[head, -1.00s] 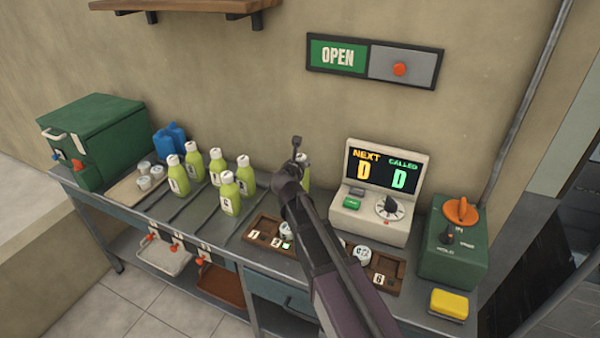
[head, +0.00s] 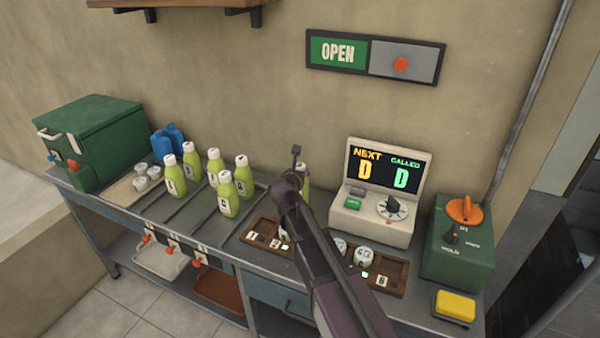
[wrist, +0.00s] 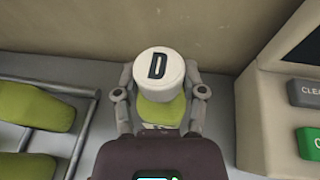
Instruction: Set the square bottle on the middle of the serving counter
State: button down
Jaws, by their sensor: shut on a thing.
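My gripper (wrist: 160,85) has its two fingers closed around a green bottle (wrist: 161,108) with a round white cap marked D. The bottle looks upright in the wrist view, close to the wall. Its lower body is hidden by my gripper, so I cannot tell whether it is square or touches the counter. In the head view a sliver of this bottle (head: 305,178) shows behind my arm, left of the display machine. The grey metal serving counter (head: 228,238) runs along the wall.
Several green bottles (head: 228,196) stand among rails on the left. The display machine (head: 372,218) is close on the right. Two wooden trays (head: 262,224) with small cups lie in front. A green box (head: 458,255) and yellow sponge (head: 455,306) are at the right end.

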jog(key=shift+f, duration=0.1)
jog(key=shift+c, duration=0.9)
grip_release()
jog(key=shift+s+r, duration=0.2)
jog(key=shift+s, duration=0.05)
jog(key=p+v, duration=0.3)
jog(key=v, duration=0.8)
jog(key=shift+s, duration=0.25)
jog(key=shift+a, duration=0.1)
